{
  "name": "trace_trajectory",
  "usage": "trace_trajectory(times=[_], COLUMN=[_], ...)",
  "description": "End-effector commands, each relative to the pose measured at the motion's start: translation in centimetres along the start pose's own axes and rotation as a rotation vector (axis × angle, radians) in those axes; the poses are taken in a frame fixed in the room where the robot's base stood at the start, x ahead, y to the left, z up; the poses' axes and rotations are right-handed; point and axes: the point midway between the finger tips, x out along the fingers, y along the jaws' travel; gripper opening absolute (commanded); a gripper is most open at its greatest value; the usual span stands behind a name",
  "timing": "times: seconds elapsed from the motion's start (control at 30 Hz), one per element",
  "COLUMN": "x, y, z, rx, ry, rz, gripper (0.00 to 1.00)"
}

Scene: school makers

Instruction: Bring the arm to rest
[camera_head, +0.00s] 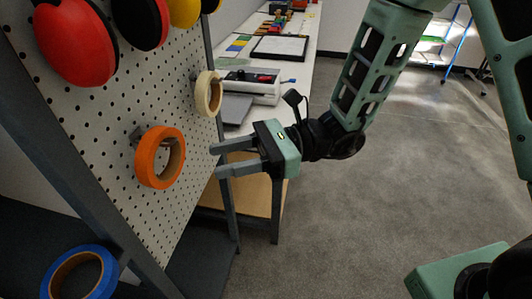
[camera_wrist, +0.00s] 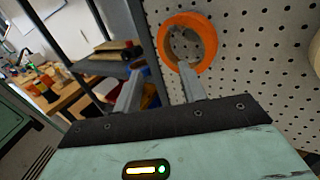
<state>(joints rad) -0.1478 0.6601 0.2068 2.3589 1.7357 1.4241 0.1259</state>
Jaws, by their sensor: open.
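My gripper (camera_head: 217,160) is open and empty, held in the air in front of the pegboard, with its two fingers pointing left. An orange tape ring (camera_head: 147,157) hangs on a peg of the pegboard (camera_head: 125,90), to the left of my fingertips and apart from them in the head view. In the wrist view my gripper (camera_wrist: 160,80) shows both fingers spread, with nothing between them. The orange ring (camera_wrist: 204,58) appears just beyond the right finger there; the exact gap is hard to tell.
A cream tape ring (camera_head: 198,94) and red ear muffs (camera_head: 68,45) hang on the pegboard. A blue tape ring (camera_head: 53,286) is at the lower left. A white bench (camera_head: 300,57) with a machine (camera_head: 250,84) stands behind my gripper. The grey floor (camera_head: 380,200) at right is open.

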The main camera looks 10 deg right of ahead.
Motion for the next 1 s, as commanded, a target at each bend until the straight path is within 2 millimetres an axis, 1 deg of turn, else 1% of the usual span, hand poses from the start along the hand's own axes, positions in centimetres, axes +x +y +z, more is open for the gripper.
trace_trajectory(times=[0.03, 0.1, 0.2, 0.3, 0.47, 0.57, 0.6, 0.67, 0.77, 0.8, 0.83, 0.9, 0.97, 1.0], x=[-1.3, -2.7, -4.3, -5.5, -6.4, -6.4, -6.2, -5.5, -4.4, -4.2, -4.2, -4.9, -6.0, -6.9], y=[-0.1, -0.1, -0.1, -0.1, 0.0, 0.2, 0.7, 2.0, 6.3, 8.4, 10.0, 13.4, 15.4, 16.4], z=[-0.2, -0.2, -0.1, -0.1, 0.0, 0.0, 0.1, 0.2, 0.2, -0.1, -0.3, -1.2, -2.1, -2.6], rx=[0.0, -0.001, -0.001, 0.0, 0.0, -0.003, -0.014, -0.046, -0.157, -0.225, -0.285, -0.445, -0.6, -0.709], ry=[0.001, 0.001, 0.0, 0.0, 0.001, 0.004, 0.015, 0.048, 0.157, 0.216, 0.266, 0.385, 0.485, 0.547], rz=[-0.006, -0.006, -0.004, -0.003, -0.001, 0.007, 0.028, 0.09, 0.28, 0.379, 0.46, 0.653, 0.812, 0.915], gripper=[0.41, 0.41, 0.41, 0.41, 0.41, 0.41, 0.41, 0.41, 0.41, 0.41, 0.41, 0.41, 0.41, 0.41])
